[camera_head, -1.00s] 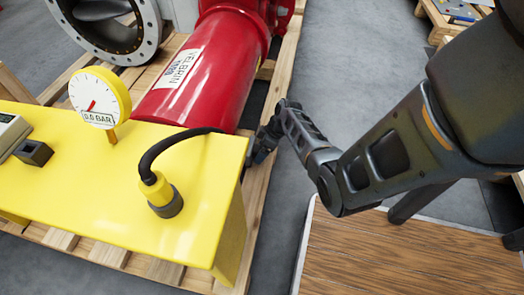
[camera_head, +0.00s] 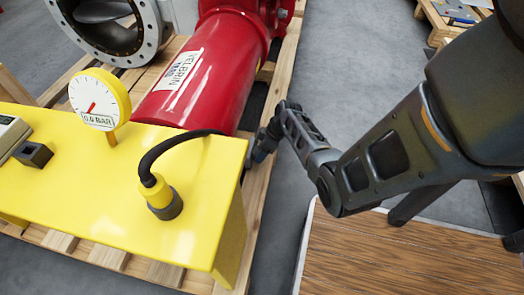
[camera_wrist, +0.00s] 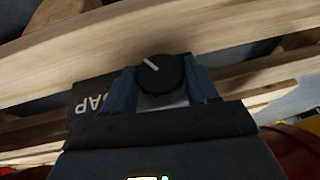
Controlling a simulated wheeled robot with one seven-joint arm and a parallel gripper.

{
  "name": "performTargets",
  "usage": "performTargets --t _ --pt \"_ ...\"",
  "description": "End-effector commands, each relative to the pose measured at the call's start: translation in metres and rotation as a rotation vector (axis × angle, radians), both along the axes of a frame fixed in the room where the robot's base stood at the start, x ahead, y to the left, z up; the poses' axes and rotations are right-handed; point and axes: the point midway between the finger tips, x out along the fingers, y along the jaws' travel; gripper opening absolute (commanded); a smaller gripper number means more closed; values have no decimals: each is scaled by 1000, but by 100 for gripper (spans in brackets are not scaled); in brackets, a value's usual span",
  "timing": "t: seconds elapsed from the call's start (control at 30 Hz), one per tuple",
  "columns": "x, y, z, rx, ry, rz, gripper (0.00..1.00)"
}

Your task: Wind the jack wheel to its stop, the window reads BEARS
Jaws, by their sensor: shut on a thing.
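A black round knob with a white pointer line (camera_wrist: 158,74), seemingly the jack wheel, shows in the wrist view. The pointer slants toward the upper left. The two blue fingers of my gripper (camera_wrist: 163,88) are shut on the knob, one on each side. A dark plate with upside-down white letters (camera_wrist: 92,104), partly hidden, sits beside the left finger. I cannot make out a window reading BEARS. In the head view my gripper (camera_head: 262,147) is low beside the right end of the yellow bench, and the knob is hidden there.
The yellow bench (camera_head: 95,180) carries a gauge reading 0.0 BAR (camera_head: 98,98) and a black cable with a yellow plug (camera_head: 160,195). A red cylinder (camera_head: 205,75) lies behind it on a wooden pallet (camera_head: 268,178).

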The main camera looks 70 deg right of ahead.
Motion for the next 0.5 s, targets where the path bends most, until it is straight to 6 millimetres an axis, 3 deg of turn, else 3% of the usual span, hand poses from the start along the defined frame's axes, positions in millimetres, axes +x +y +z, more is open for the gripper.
performTargets --t 0.5 --pt "1 -7 -5 300 23 0 28"
